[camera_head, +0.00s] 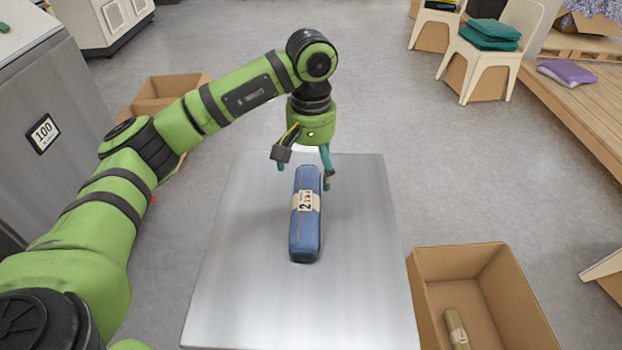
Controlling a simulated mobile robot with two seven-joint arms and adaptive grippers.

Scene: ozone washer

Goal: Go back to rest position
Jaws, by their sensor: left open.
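My left arm reaches in from the left, and its gripper (304,178) points down over the metal table (250,270). The gripper is open, with its teal fingers apart. A blue oblong package (305,230) with a white label lies lengthwise on the table, just below and in front of the fingers. Its far end shows between the fingertips; I cannot tell whether they touch it. My right gripper is not in view.
An open cardboard box (470,270) with a tan item (456,328) inside stands right of the table. Another cardboard box (170,90) is behind my left arm. A grey machine (50,110) stands at the left. Chairs (490,55) and a wooden platform (575,110) are at the upper right.

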